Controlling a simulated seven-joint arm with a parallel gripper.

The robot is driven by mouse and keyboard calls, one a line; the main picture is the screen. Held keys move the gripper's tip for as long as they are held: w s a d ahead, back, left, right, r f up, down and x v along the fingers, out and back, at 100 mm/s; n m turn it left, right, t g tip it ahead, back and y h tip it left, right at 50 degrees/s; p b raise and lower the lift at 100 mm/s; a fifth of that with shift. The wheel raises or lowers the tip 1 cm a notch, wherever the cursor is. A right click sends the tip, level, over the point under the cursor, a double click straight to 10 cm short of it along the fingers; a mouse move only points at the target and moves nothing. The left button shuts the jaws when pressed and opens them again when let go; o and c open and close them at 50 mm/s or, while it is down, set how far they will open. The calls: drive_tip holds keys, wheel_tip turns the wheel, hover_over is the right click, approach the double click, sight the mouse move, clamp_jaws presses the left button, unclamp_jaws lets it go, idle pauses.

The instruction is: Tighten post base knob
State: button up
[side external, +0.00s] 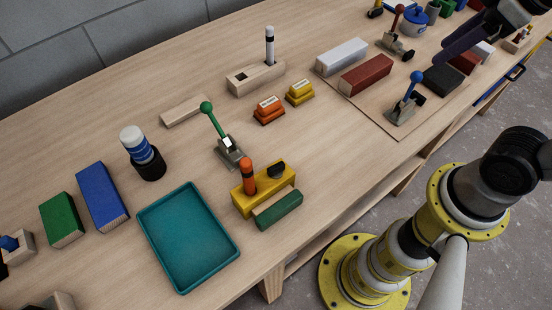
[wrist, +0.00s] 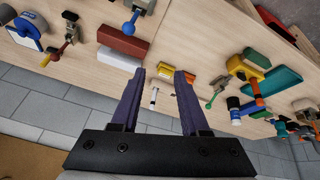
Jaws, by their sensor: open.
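A yellow post base (side external: 265,188) stands near the front edge of the bench, left of centre in the side view. An orange post (side external: 248,176) stands upright in it, and a black knob (side external: 277,170) sits on its top to the right of the post. In the wrist view, the yellow base (wrist: 236,66) and orange post (wrist: 256,90) show at right, and the knob is too small to make out clearly. My gripper (wrist: 162,72) is open, with nothing between its purple fingers. In the side view it is at the upper right, far from the knob.
A green block (side external: 279,210) lies against the base's front. A teal tray (side external: 188,240) lies to its left, and a green-handled clamp (side external: 226,148) stands behind. A blue-handled clamp (side external: 404,108) stands at right.

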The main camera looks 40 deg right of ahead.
drive_tip(key=w+a+r+n+g, duration=0.2)
drive_tip(key=w+a+r+n, duration=0.1)
drive_tip(key=w+a+n, duration=0.25)
drive_tip(key=n+g, duration=0.3)
drive_tip(key=n, duration=0.5)
hover_over(276, 166)
wheel_tip(276, 166, down, 8)
drive_tip(key=shift+m, duration=0.25)
wheel_tip(276, 166, down, 13)
drive_tip(key=shift+r, duration=0.1)
clamp_jaws()
